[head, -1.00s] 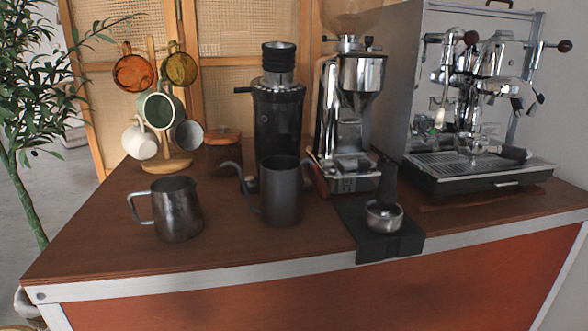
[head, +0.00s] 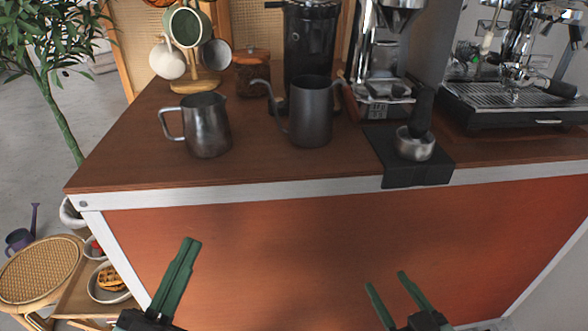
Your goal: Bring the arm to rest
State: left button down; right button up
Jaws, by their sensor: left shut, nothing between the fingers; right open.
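My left gripper (head: 186,250) is low in the head view, in front of the cart's red front panel. Its green fingers are together, with nothing between them. My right gripper (head: 387,282) is at the bottom, right of centre. Its green fingers are spread apart and empty. Both grippers appear below the cart's top edge and apart from everything on the counter. Most of both arms is out of the frame.
The wooden countertop (head: 270,165) bears a steel pitcher (head: 208,126), a dark kettle (head: 312,115), a portafilter (head: 415,146) on a black mat (head: 398,178), grinders and an espresso machine (head: 512,90). A mug tree stands behind. A rattan stool (head: 40,268) is at lower left.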

jog(key=s+a+r+n+t+y+p, duration=0.1)
jog(key=a+r+n+t+y, duration=0.15)
jog(key=r, duration=0.45)
jog(key=s+a+r+n+t+y+p, duration=0.1)
jog(key=r+t+y, duration=0.3)
jog(key=r, duration=0.3)
pick_arm(q)
jog(key=s+a+f+n+g+y+p, duration=0.1)
jog(key=s+f+n+g+y+p, duration=0.2)
jog(key=f+g+p, duration=0.3)
jog(key=s+a+f+n+g+y+p, duration=0.2)
jog(key=f+g+p, duration=0.4)
jog(key=p, duration=1)
jog(key=shift+s+f+n+y+p, duration=0.45)
jog(key=shift+s+f+y, duration=0.35)
jog(key=shift+s, duration=0.35)
pick_arm(e)
jog(key=s+d+f+m+g+h, duration=0.1)
jog(key=s+f+m+g+h, duration=0.1)
jog(key=f+g, duration=0.4)
jog(key=s+d+f+m+g+h, duration=0.1)
jog(key=s+f+m+g+h, duration=0.2)
jog(key=f, duration=0.5)
jog(key=s+g+h, duration=0.1)
jog(key=s+g, duration=0.1)
jog(key=g, duration=0.1)
jog(key=shift+s+d+f+h, duration=0.15)
jog(key=shift+s+d+h, duration=0.2)
